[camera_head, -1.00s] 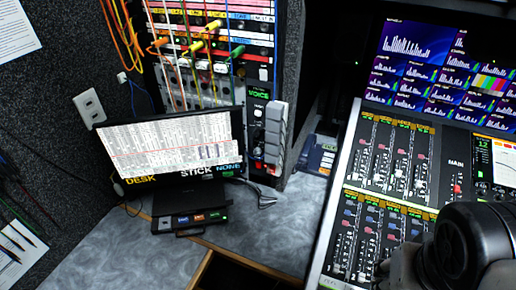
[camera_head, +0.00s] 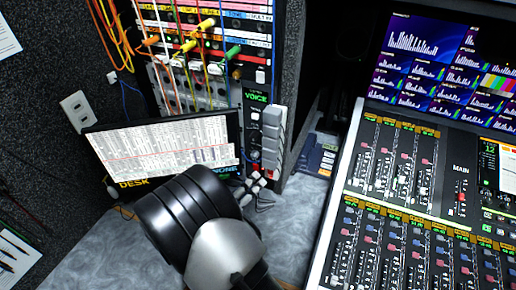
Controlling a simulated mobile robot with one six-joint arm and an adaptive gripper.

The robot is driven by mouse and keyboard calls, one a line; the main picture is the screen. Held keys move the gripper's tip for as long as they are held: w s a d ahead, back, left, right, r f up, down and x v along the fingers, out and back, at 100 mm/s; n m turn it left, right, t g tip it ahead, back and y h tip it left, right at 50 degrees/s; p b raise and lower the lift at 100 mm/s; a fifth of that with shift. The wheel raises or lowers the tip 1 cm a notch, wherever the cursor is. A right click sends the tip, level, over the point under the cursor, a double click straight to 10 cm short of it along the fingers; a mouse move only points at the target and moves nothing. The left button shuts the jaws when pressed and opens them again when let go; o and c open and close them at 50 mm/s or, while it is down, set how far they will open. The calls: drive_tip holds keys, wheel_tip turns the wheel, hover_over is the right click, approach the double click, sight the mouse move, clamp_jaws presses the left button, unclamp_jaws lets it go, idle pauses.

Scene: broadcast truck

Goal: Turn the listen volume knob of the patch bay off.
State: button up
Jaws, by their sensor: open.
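The patch bay (camera_head: 205,97) stands upright at the back, with colored cables plugged into its rows. A small round knob-like part (camera_head: 236,74) shows at its lower right. Below, the narrow panel marked VOICE (camera_head: 255,98) carries dark knobs (camera_head: 255,139) and a red part. The listen volume knob's label is too small to read, so I cannot tell which knob it is or where it points.
A monitor (camera_head: 165,148) stands left of my gripper, its lower part hidden by my wrist. Grey blocks (camera_head: 273,138) line the VOICE panel's right side. A mixing console (camera_head: 400,200) fills the right. Loose cables hang at the left. Some grey desk (camera_head: 300,215) is clear.

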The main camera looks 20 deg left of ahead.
drive_tip(key=s+a+f+n+t+y, duration=0.1)
drive_tip(key=s+a+f+n+y, duration=0.1)
drive_tip(key=s+a+f+y, duration=0.25)
drive_tip(key=b, duration=0.4)
approach(253, 157)
drive_tip(key=shift+h, duration=0.35)
drive_tip(key=w, duration=0.8)
drive_tip(key=shift+w+d+f, duration=0.1)
drive_tip(key=shift+w+d, duration=0.15)
drive_tip(key=shift+w, duration=0.05)
drive_tip(key=shift+c, duration=0.4)
clamp_jaws()
